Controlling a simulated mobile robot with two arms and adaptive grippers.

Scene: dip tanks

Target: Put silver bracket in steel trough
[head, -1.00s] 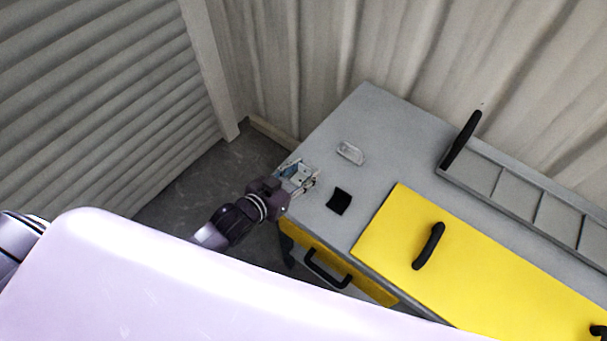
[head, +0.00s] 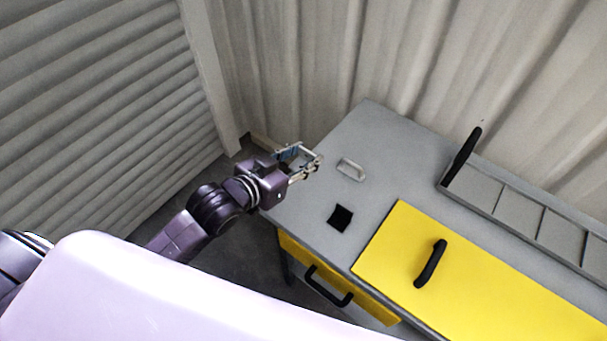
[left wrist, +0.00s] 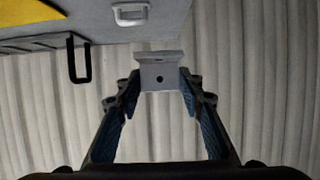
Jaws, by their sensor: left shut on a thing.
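The silver bracket (left wrist: 161,73) is a small grey angled plate with a dark hole, seen in the left wrist view between my fingertips. My left gripper (head: 305,163) is shut on it, held above the left edge of the grey worktop; in the head view the fingers partly hide the bracket. The gripper also shows in the left wrist view (left wrist: 160,85). I cannot make out for certain which thing is the steel trough; a long grey metal tray with divided compartments (head: 497,205) lies along the back right of the worktop. My right gripper is out of view.
The grey worktop (head: 385,150) holds a small silver rounded piece (head: 351,169), a black square (head: 340,218) and a yellow lid (head: 395,250) with a black handle (head: 430,263). A yellow drawer front (head: 315,272) is below. Corrugated walls stand behind and left.

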